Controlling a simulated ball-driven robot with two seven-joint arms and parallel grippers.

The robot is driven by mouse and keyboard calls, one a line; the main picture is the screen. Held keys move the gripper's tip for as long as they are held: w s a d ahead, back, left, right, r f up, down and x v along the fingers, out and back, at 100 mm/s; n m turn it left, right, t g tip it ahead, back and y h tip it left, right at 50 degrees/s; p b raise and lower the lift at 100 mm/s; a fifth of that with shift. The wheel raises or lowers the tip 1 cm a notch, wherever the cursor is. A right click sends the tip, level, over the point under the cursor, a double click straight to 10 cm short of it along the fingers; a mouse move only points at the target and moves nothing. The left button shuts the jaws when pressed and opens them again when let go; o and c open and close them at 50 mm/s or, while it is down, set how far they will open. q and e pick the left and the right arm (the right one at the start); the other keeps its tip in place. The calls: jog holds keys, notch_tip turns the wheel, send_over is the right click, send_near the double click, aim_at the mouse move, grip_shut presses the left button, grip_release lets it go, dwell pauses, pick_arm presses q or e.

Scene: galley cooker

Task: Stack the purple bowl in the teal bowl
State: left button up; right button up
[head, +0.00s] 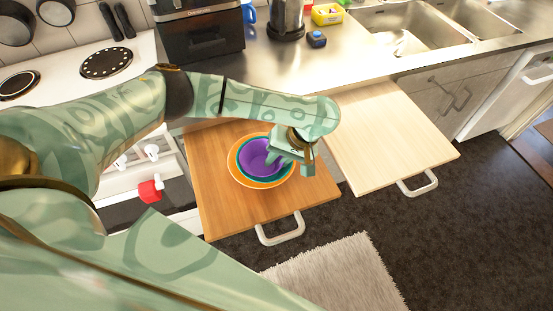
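The purple bowl (259,157) sits inside the teal bowl (243,171), and the teal bowl sits in a wider orange bowl (236,173). The nested bowls are on a brown wooden pull-out board (220,215). My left gripper (290,160) is at the right side of the bowls, with a finger at or over the purple bowl's rim. The gripper and arm hide part of the right rims. I cannot tell whether its fingers are shut on a rim. My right gripper is not in view.
A paler pull-out board (385,140) at the right is empty. The steel counter (345,62) behind holds a dark appliance (200,35), a yellow container (327,14) and a small blue item (316,39).

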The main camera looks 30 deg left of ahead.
pick_arm(q)
jog(key=shift+s+f, duration=0.15)
jog(key=shift+f, duration=0.05)
jog(key=shift+d+r, duration=0.1)
jog(key=shift+r, duration=0.2)
jog(key=p+v, duration=0.6)
jog(key=v, duration=0.6)
jog(key=shift+f, duration=0.15)
